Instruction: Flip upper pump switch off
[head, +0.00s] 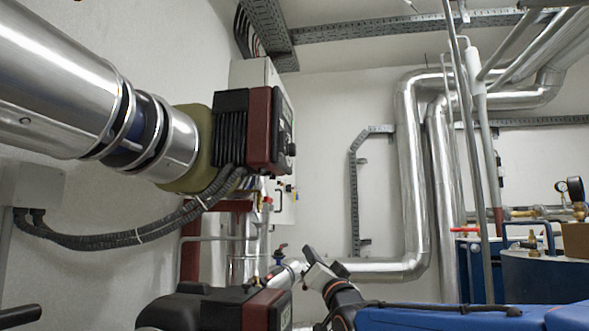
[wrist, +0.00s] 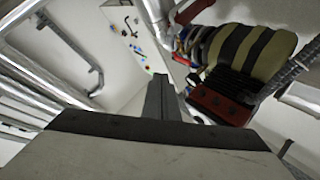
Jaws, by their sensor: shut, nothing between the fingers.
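The upper pump (head: 262,135) has a black finned body with a dark red front and a black knob (head: 291,150). A second, lower pump (head: 235,305) is partly cut off at the bottom edge. A pale cabinet (head: 285,200) behind the upper pump carries small switches, seen edge-on; its panel also shows in the wrist view (wrist: 122,18). I cannot tell which switch belongs to the upper pump. My gripper (head: 308,254) is shut and empty, below and right of the upper pump, apart from it. In the wrist view its fingers (wrist: 160,82) point toward the panel, with a red and black pump (wrist: 222,100) at right.
A large silver pipe (head: 55,85) enters the upper pump from the left. Black corrugated cables (head: 130,238) hang below it. A tall silver pipe (head: 412,180) bends near the back wall. A blue tank (head: 545,275) with gauges stands at right. Space before the back wall looks open.

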